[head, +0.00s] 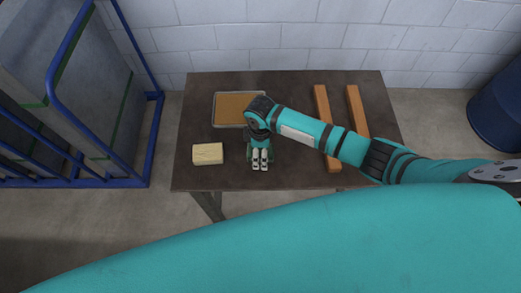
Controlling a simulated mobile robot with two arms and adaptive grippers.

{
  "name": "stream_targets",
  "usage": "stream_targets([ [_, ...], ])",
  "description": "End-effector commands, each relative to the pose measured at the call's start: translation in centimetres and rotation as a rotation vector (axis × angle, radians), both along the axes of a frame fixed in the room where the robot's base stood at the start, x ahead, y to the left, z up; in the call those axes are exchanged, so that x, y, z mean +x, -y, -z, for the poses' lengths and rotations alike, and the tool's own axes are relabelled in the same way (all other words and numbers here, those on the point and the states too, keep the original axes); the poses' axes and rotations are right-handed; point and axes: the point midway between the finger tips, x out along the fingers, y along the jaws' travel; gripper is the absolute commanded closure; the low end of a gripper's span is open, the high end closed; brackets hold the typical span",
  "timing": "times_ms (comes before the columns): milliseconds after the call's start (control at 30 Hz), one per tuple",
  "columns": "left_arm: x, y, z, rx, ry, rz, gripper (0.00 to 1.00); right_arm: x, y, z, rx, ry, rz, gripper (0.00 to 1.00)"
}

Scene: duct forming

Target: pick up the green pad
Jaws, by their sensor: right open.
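My right gripper (260,164) is over the front middle of the dark table (205,178), its fingers pointing toward the table's front edge. It is open, and I see nothing held between the fingers. No green pad shows clearly. A little dark green shows beside the gripper, but I cannot tell whether it is the pad or part of my gripper. The gripper and wrist hide the table beneath them. My left gripper is not in view.
A light wooden block (208,154) lies left of the gripper. A brown tray with a pale rim (214,108) lies behind. Two orange-brown bars (322,104) (357,110) lie at right, the nearer-left one crossed by my arm. A blue-framed rack (150,130) stands left, a blue barrel (498,110) right.

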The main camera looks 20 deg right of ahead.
Motion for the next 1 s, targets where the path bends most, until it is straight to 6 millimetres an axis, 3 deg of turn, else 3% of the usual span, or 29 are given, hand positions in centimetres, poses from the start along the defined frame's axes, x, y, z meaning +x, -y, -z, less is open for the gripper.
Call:
stream_targets([
  [267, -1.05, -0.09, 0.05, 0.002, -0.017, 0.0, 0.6, 0.0, 0.01, 0.55, 0.0, 0.001, -0.001, 0.15],
  [733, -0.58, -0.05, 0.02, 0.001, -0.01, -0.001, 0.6, 0.01, 0.03, 0.49, 0.0, 0.001, 0.0, 0.74],
  [1000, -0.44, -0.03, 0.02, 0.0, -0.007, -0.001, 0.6, 0.03, 0.02, 0.42, 0.001, 0.001, 0.0, 0.76],
])
